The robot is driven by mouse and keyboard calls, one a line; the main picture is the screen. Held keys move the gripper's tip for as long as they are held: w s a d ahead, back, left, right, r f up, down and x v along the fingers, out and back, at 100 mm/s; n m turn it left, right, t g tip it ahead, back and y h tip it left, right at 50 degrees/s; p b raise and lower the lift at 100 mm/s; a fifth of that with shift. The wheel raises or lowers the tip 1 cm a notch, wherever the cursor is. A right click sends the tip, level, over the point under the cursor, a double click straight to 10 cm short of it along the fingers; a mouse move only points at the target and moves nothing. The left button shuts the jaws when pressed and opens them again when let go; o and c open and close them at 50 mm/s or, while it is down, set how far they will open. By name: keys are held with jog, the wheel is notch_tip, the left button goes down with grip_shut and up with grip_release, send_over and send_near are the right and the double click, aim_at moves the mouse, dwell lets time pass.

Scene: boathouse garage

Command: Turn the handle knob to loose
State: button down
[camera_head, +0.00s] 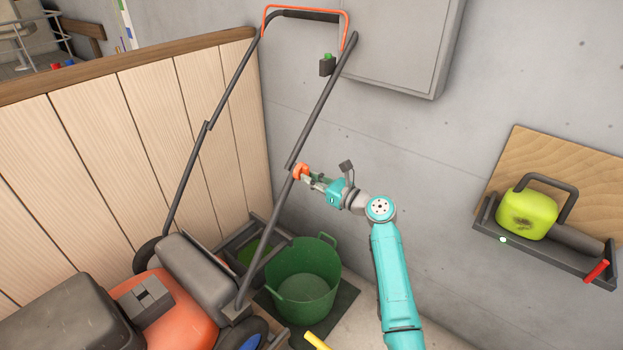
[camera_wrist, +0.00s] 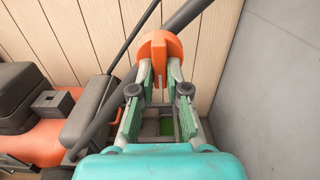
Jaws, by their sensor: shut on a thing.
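The orange handle knob (camera_head: 300,171) sits on the side of the mower's right handle tube, at the joint between its lower and upper parts. It also shows in the wrist view (camera_wrist: 160,47) against the dark tube. My gripper (camera_head: 307,174) reaches in from the right and is shut on the knob. In the wrist view my gripper (camera_wrist: 160,72) has one finger on each side of the knob. The mower (camera_head: 165,305) has an orange and dark grey body at lower left. Its handle (camera_head: 305,14) rises to an orange bail bar at the top.
A green tub (camera_head: 303,290) stands on a dark mat below my gripper. A wooden plank wall (camera_head: 150,120) lies behind the mower. A grey wall cabinet (camera_head: 400,45) hangs above. A yellow bar (camera_head: 316,341) shows at the bottom.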

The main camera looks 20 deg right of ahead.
jog(key=shift+f, duration=0.2)
dwell(0.3)
jog(key=c, duration=1.2)
grip_release()
jog(key=shift+r, duration=0.1)
jog(key=shift+o, duration=0.2)
jog(key=shift+s, duration=0.1)
jog(key=v, duration=1.2)
